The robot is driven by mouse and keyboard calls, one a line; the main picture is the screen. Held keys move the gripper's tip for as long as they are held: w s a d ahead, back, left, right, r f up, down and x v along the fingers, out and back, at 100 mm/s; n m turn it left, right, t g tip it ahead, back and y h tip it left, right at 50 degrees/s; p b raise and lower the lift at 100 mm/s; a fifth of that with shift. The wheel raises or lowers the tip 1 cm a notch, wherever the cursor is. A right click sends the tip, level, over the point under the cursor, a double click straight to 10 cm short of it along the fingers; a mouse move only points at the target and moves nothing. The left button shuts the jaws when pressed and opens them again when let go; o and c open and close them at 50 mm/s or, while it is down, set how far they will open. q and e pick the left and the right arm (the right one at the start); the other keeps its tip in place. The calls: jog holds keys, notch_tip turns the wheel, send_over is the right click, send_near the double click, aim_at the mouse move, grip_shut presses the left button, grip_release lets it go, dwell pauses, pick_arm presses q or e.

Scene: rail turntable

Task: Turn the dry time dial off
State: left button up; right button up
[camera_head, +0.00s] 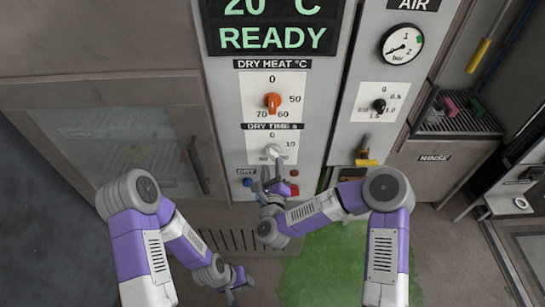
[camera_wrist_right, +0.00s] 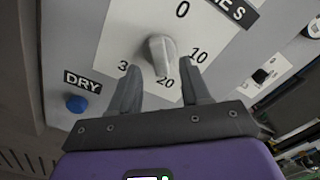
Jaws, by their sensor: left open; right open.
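The grey dry time dial (camera_head: 272,151) sits on its white scale plate, below the orange dry heat dial (camera_head: 272,102). In the right wrist view the dry time dial (camera_wrist_right: 160,50) shows as a raised grip, with 0 above it, 10 at right and 20 below. Its grip runs roughly up and down; I cannot tell which end is the pointer. My right gripper (camera_head: 270,172) is open just below the dial. In the wrist view its fingers (camera_wrist_right: 162,75) flank the dial's lower part, without clear contact. My left gripper (camera_head: 236,285) is open and empty, low down, away from the panel.
A blue button (camera_wrist_right: 76,104) marked DRY and a red switch (camera_head: 294,190) sit below the dial. The air panel with a gauge (camera_head: 402,45) and black knob (camera_head: 379,105) is at right. A cabinet door with a handle (camera_head: 196,165) is at left. Green mat (camera_head: 335,265) covers the floor.

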aim_at(272, 158)
jog(key=shift+w, duration=2.1)
jog(key=shift+c, duration=0.5)
grip_shut()
